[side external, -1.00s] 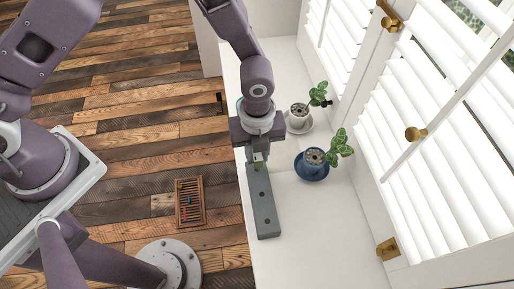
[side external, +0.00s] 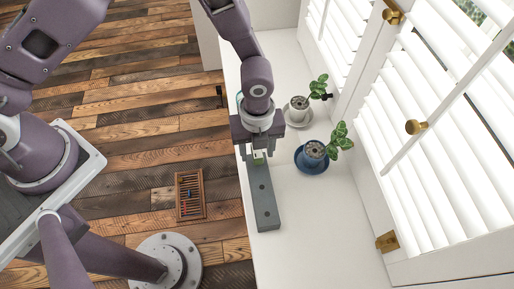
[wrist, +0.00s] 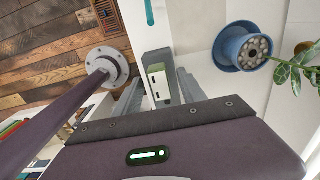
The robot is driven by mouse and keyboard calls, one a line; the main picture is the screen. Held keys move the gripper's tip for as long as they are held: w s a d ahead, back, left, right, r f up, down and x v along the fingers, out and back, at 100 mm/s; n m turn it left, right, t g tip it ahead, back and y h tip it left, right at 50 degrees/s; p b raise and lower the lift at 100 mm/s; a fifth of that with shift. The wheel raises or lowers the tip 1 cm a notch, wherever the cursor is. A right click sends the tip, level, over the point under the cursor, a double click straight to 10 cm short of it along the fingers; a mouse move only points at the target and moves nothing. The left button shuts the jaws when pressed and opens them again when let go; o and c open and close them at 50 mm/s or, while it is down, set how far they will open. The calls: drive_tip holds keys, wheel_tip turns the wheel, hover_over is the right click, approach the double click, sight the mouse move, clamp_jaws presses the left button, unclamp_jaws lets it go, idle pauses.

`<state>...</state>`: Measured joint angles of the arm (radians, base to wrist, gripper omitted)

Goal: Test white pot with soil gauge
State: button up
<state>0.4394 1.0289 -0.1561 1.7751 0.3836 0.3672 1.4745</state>
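The soil gauge (wrist: 159,84), a small block with a green top and a white face with dark slots, stands at the far end of a grey holed block; its lower part is hidden. My gripper (side external: 259,155) is over that end, fingers pointing down. In the wrist view my grey fingers (wrist: 158,98) are apart on either side of the gauge, and it does not look clamped. The white pot (side external: 299,104) holds a leafy plant on a white saucer, right of my gripper and farther back.
The grey block (side external: 265,205) lies along the left edge of the white sill (side external: 315,220). A blue pot (side external: 313,152) with a plant stands on a blue saucer beside it. White shutters (side external: 440,130) with brass knobs bound the right. The front of the sill is clear.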

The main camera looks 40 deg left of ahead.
wheel_tip(320, 180, up, 7)
drive_tip(key=shift+w+r, duration=0.1)
drive_tip(key=s+a+r+n+t, duration=0.1)
drive_tip(key=a+r+n, duration=0.5)
drive_tip(key=r, duration=0.4)
drive_tip(key=s+a+r+n+t, duration=0.1)
drive_tip(key=a+r+n+t, duration=0.1)
drive_tip(key=a+r+n, duration=0.55)
drive_tip(key=s+a+r+n+t, duration=0.1)
drive_tip(key=s+a+r+n, duration=0.2)
drive_tip(key=s+r+n, duration=0.2)
drive_tip(key=s+a+r+n+t, duration=0.1)
drive_tip(key=s+r+n, duration=0.3)
drive_tip(key=s+n, duration=0.4)
drive_tip(key=shift+s+a+r, duration=0.35)
drive_tip(key=shift+s+a, duration=0.3)
drive_tip(key=shift+a, duration=0.25)
drive_tip(key=o, duration=0.5)
drive_tip(key=shift+s+n+t, duration=0.3)
drive_tip(key=shift+s+n, duration=0.05)
drive_tip(key=shift+c, duration=0.2)
